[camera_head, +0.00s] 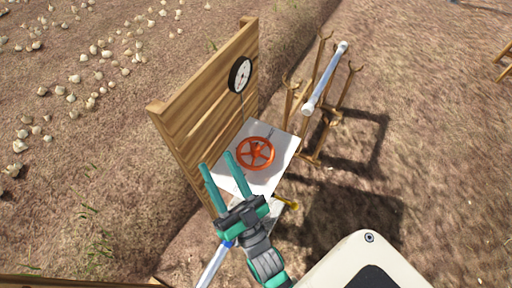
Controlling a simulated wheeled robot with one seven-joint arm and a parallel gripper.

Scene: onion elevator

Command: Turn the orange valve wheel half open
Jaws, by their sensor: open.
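An orange valve wheel (256,153) with several spokes lies on a white panel (283,150) in front of a wooden board. My gripper (216,160) has two teal fingers spread apart with nothing between them. In the picture the fingers are just left of the wheel and overlap the panel's left part. The fingers look apart from the wheel, but their height above the panel is hard to judge. A round white gauge with a black rim (240,74) is fixed on the wooden board above the wheel.
The wooden board (205,95) stands upright behind the panel. At right, a wooden rack (320,125) holds a pale blue pipe (325,80) with white ends. A yellow part (288,202) shows below the panel. Onions lie on soil at upper left. Open ground is at right.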

